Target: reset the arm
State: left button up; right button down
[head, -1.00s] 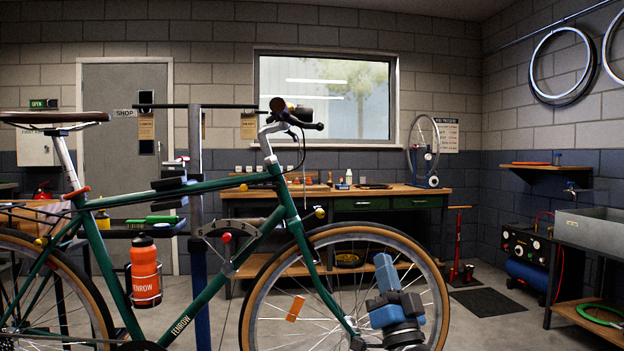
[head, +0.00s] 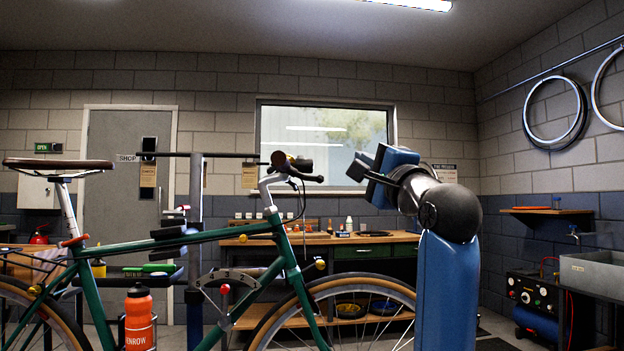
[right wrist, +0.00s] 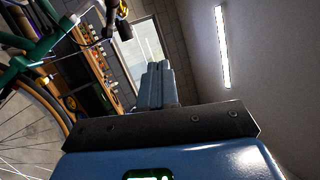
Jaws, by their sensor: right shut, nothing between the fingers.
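My right gripper (head: 376,176) is raised at the right of the head view, in front of the window's lower right corner. Its blue fingers are shut with nothing between them, and they point left and away. The shut fingers also show in the right wrist view (right wrist: 155,85). My right arm comes up from the bottom edge of the head view. My left gripper is in neither view now.
A green bicycle (head: 190,238) stands clamped in a stand at the left, apart from the gripper. A wooden workbench (head: 345,239) runs behind it. A sink (head: 598,275) and a compressor (head: 535,320) stand at the far right. The air around the raised gripper looks clear.

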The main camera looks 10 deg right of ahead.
notch_tip(320, 180, down, 5)
jog(key=w+m+g, duration=0.3)
jog(key=m, duration=0.1)
jog(key=w+a+r+m, duration=0.1)
jog(key=w+a, duration=0.3)
jog(key=w, duration=0.4)
jog(key=shift+w+a, duration=0.2)
jog(key=shift+a, duration=0.1)
jog(key=shift+r, duration=0.1)
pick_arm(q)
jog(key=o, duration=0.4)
pick_arm(e)
jog(key=shift+h, duration=0.3)
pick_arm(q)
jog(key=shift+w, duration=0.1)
